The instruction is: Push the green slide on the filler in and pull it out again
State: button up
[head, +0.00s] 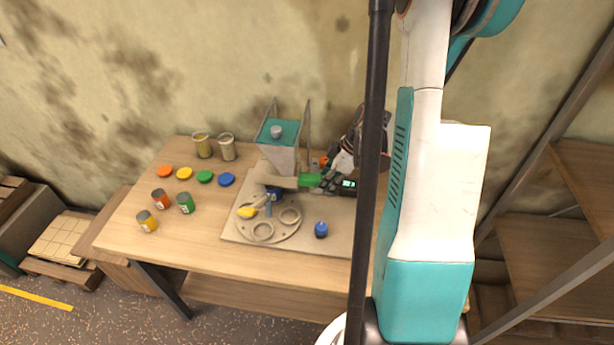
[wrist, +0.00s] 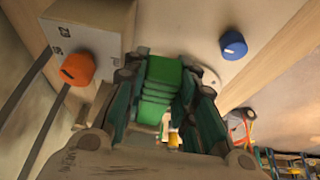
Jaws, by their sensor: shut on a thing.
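The filler (head: 280,150) is a grey hopper with teal contents, standing on a pale board on the table. The green slide (head: 310,180) sticks out from its right side, below the hopper. My gripper (head: 326,183) is at the slide's right end. In the wrist view the green slide (wrist: 160,83) is a ribbed block between the two fingers of my gripper (wrist: 165,100), which is shut on it. How far the slide sits inside the filler is hard to tell.
A turntable (head: 268,222) with rings stands in front of the filler. A blue knob (head: 321,229) is right of it; an orange knob (wrist: 77,69) is near my gripper. Several cans (head: 186,203) and coloured lids (head: 204,176) stand at the left.

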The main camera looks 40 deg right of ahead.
aim_at(312, 177)
jog(key=shift+w+a+b, duration=0.3)
jog(key=shift+w+a, duration=1.35)
jog(key=shift+w, duration=0.25)
jog(key=shift+d, duration=0.1)
dwell(1.4)
jog(key=shift+s+d+b, duration=0.25)
jog(key=shift+s+d, duration=0.65)
jog(key=shift+s, duration=0.2)
jog(key=shift+s+d+b, duration=0.25)
jog(key=shift+s+d, duration=0.65)
jog(key=shift+s, duration=0.2)
jog(key=shift+w, duration=0.1)
dwell(0.6)
jog(key=o, duration=0.8)
jog(key=shift+r, duration=0.1)
